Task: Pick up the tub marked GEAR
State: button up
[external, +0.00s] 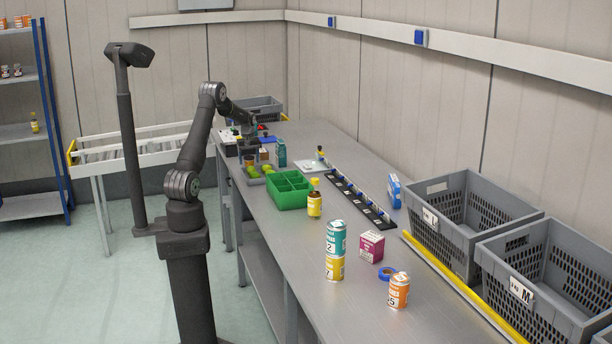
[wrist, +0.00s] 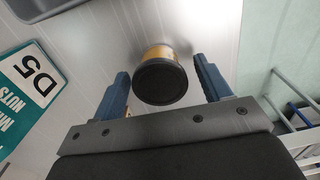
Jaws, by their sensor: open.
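My gripper (wrist: 163,85) points down at the table with its two blue fingers apart. Between and just beyond the fingertips, a round tub (wrist: 160,56) with a black lid and an amber body shows in the wrist view. A gap shows on both sides of it. Its label is hidden, so I cannot read GEAR. In the external view my gripper (external: 250,148) is over the far part of the bench, beside a small brownish item (external: 264,154) that may be this tub.
A teal box (wrist: 30,88) marked D5 and NUTS stands close to the left finger; it also shows in the external view (external: 282,153). A green divided bin (external: 288,203) is nearer. Cans, a carton and grey crates (external: 470,232) line the near bench.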

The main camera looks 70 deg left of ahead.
jog(key=c, duration=1)
jog(key=shift+o, duration=0.2)
